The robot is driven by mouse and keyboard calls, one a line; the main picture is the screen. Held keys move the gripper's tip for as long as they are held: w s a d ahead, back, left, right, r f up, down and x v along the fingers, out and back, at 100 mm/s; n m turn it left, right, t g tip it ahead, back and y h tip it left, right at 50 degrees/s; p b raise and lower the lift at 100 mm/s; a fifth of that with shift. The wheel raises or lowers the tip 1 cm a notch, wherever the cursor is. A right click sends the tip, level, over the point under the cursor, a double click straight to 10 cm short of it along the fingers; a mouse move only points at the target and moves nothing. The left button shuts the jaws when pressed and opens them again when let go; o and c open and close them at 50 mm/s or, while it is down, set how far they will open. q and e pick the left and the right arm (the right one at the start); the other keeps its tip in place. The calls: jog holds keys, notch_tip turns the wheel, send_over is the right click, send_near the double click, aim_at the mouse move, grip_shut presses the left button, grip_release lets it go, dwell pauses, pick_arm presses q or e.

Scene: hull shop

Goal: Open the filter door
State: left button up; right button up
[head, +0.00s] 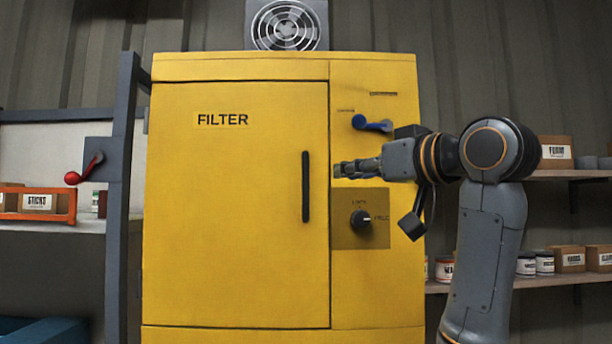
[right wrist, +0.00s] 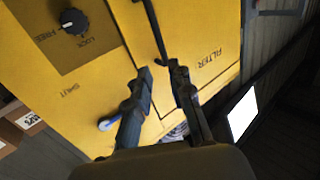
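The yellow filter cabinet has a large door (head: 240,260) marked FILTER, which sits shut in its frame. A dark vertical bar handle (head: 306,186) is at the door's right edge; it also shows in the right wrist view (right wrist: 155,32). My right gripper (head: 340,170) is just right of the handle in the head view, apart from it. In the right wrist view its two fingers (right wrist: 160,70) stand apart with nothing between the tips, and the handle lies ahead of them. A black knob (head: 360,220) has its white mark toward FREE. My left gripper is out of view.
A blue lever (head: 372,124) sits on the cabinet's upper right panel, above my right gripper. A grey post with a red lever (head: 84,170) stands left of the cabinet. Shelves with boxes (head: 570,258) are at the right. The space before the door looks clear.

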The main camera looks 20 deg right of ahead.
aim_at(308, 175)
jog(key=p+x, duration=0.5)
jog(key=x, duration=0.8)
jog(key=shift+r+p, duration=0.2)
jog(key=shift+p, duration=0.2)
jog(key=shift+w+a+f, duration=0.1)
jog(key=shift+w+a, duration=0.05)
jog(key=shift+w, duration=0.25)
jog(key=shift+c, duration=0.2)
grip_shut()
